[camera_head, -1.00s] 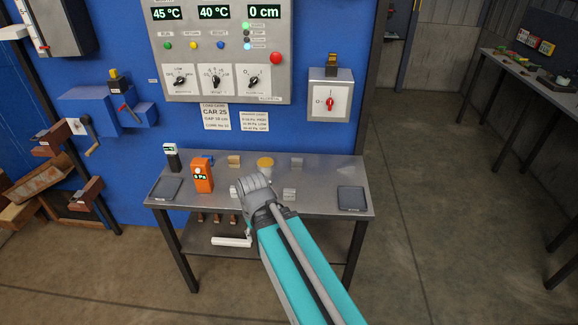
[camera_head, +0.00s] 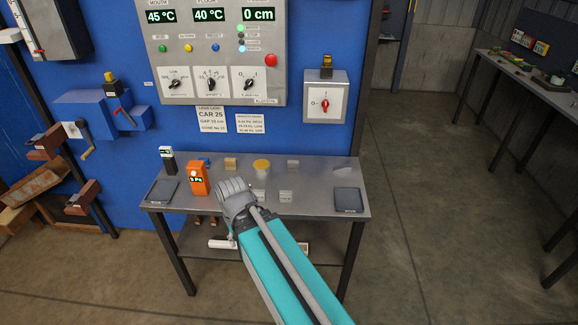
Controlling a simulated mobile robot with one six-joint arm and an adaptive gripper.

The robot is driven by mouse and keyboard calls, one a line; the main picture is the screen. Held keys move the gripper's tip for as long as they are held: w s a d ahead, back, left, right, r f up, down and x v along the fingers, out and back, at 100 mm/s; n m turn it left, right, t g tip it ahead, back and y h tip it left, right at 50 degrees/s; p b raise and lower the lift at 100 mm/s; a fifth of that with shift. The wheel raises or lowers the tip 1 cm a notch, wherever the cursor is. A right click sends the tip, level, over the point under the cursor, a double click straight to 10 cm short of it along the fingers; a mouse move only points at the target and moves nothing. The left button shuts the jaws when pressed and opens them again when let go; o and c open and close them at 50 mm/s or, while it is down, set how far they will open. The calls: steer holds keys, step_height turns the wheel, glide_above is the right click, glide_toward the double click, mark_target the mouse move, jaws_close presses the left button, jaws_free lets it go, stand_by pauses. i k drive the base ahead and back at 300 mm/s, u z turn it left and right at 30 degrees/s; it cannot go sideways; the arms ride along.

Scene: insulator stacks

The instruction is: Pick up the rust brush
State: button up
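I cannot make out a rust brush for certain; the small items are too tiny to tell. My gripper (camera_head: 236,194) is at the end of my teal arm, over the front middle of the metal table (camera_head: 318,207).
The table also bears an orange meter (camera_head: 198,178), a yellow-topped round container (camera_head: 262,166), grey blocks (camera_head: 286,196) and dark trays at left (camera_head: 162,191) and right (camera_head: 348,200). A control panel (camera_head: 215,60) hangs behind. The floor at right is clear before another bench (camera_head: 535,82).

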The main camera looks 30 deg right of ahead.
mark_target(293, 165)
steer(key=u, duration=0.05)
steer(key=i, duration=0.95)
steer(key=z, duration=0.1)
